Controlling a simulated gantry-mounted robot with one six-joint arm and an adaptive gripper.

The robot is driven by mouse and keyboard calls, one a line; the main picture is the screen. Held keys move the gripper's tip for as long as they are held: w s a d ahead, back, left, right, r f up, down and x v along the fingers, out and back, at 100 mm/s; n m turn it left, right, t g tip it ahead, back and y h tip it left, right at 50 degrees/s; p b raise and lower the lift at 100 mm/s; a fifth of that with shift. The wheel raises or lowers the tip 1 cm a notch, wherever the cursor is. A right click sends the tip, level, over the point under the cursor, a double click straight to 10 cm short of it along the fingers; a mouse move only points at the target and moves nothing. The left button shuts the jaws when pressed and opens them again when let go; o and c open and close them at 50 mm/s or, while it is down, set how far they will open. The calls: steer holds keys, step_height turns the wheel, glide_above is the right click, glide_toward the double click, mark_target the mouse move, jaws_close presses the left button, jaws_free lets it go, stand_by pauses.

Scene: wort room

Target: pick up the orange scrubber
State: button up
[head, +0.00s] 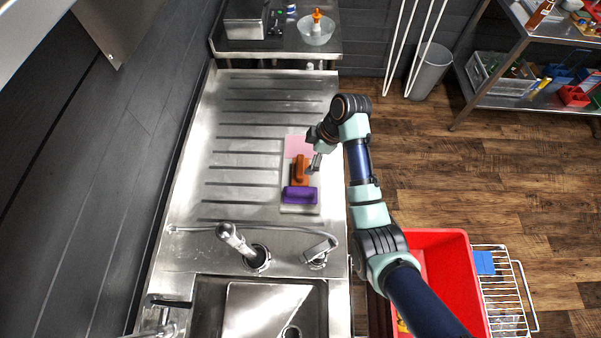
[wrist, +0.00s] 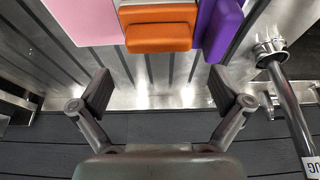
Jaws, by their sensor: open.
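The orange scrubber (head: 301,170) lies on the ribbed steel drainboard between a pink sheet (head: 298,146) and a purple scrubber (head: 300,195). My gripper (head: 314,166) is just right of the orange scrubber in the head view. In the wrist view my gripper (wrist: 160,90) is open, with nothing between its fingers. The orange scrubber lies beyond the fingertips, apart from them.
The purple scrubber (wrist: 221,28) sits close beside the orange one. A pale tray (head: 300,209) shows under the scrubbers. A tap (head: 237,242) and a sink (head: 262,310) are at the near end. The drainboard (head: 245,130) is bare to the left. A red crate (head: 450,270) stands to the right.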

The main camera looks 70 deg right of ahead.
mark_target(301, 165)
steer(key=x, duration=0.7)
steer(key=shift+d+f, duration=0.1)
steer(key=shift+f, duration=0.35)
steer(key=c, duration=1)
step_height(301, 165, up, 20)
steer(key=p, duration=0.5)
